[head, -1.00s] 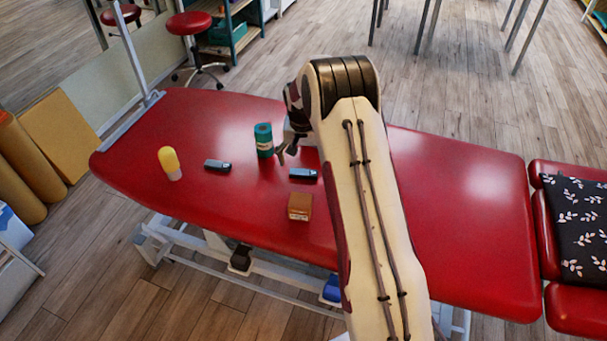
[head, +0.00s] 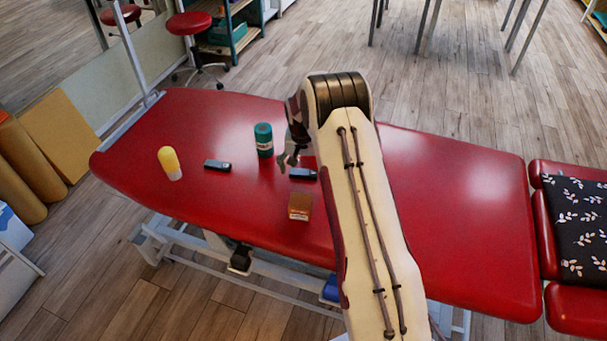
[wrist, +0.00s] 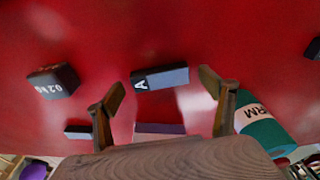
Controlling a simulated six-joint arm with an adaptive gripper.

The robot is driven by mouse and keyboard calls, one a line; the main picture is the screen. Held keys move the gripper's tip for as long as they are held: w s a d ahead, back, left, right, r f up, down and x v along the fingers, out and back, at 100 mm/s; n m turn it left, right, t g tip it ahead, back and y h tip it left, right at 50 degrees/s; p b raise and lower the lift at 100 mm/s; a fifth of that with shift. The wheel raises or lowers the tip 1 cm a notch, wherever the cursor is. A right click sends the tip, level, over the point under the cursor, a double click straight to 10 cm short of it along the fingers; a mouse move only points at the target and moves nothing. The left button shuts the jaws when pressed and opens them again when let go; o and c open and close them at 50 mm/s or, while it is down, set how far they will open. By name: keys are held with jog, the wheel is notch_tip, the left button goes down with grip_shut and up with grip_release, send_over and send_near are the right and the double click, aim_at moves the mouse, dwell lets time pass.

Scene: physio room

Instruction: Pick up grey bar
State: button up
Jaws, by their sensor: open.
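A grey bar with a dark end marked "A" (wrist: 160,77) lies on the red padded couch, beyond and between my fingertips in the wrist view. In the head view this bar (head: 303,174) lies just beside my gripper (head: 288,161), partly close to my arm. My gripper (wrist: 163,95) is open, its two fingers apart and nothing between them touching. A second, similar grey-dark bar (head: 217,165) lies further left on the couch.
A teal cylinder (head: 264,140) stands close to my gripper; it fills the lower right of the wrist view (wrist: 264,126).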

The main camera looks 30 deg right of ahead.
aim_at(301, 175)
jog(key=shift+c, duration=0.4)
jog(key=c, duration=1.1)
jog(key=shift+r, duration=0.1)
notch_tip(301, 175, up, 10)
jog(key=shift+a, duration=0.15)
dwell(0.5)
jog(key=s+a+r+n, duration=0.1)
jog(key=s+a+n, duration=0.2)
jog(key=s+a, duration=0.5)
jog(key=s+a+r+n+y, duration=0.1)
jog(key=s+a+r+n, duration=0.1)
jog(key=s+a, duration=0.7)
jog(key=s+n, duration=0.1)
jog(key=s, duration=0.4)
jog(key=shift+a, duration=0.15)
